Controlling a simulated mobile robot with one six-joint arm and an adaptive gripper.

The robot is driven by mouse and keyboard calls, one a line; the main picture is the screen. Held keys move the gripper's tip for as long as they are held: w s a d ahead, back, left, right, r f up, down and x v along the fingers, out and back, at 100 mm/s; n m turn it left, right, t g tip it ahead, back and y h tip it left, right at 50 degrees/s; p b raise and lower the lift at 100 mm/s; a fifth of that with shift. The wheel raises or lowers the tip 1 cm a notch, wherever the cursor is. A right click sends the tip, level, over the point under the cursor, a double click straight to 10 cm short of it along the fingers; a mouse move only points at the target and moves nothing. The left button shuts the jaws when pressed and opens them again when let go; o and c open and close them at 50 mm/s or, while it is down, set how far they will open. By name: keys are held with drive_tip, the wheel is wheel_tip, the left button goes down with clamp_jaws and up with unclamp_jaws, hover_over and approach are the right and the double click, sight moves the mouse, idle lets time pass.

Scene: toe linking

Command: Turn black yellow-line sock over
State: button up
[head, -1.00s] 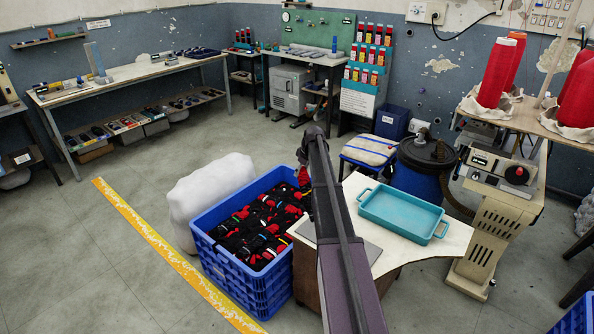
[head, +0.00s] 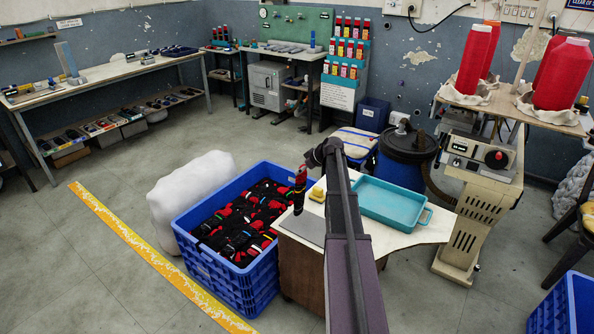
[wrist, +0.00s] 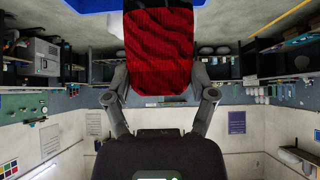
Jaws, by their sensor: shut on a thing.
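I cannot make out a yellow line on this sock. The blue crate (head: 228,275) holds many black and red socks, some with coloured stripes.
The pale table (head: 420,232) bears a dark grey plate (head: 303,228), a small yellow block (head: 317,194) and a teal tray (head: 392,203). A white sack (head: 185,190) stands behind the crate. A blue drum (head: 403,160) stands behind the table.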

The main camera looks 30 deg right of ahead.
drive_tip(key=s+d+f+t+y+b, duration=0.1)
drive_tip(key=s+d+f+t+b, duration=0.2)
drive_tip(key=s+b, duration=0.4)
drive_tip(key=shift+s+f+t+y+b, duration=0.35)
drive_tip(key=shift+f+b, duration=0.4)
drive_tip(key=shift+b, duration=0.35)
drive_tip(key=shift+d, duration=0.1)
drive_tip(key=o, duration=1.2)
drive_tip(key=shift+r, duration=0.1)
wheel_tip(320, 180, up, 10)
drive_tip(key=p, duration=1)
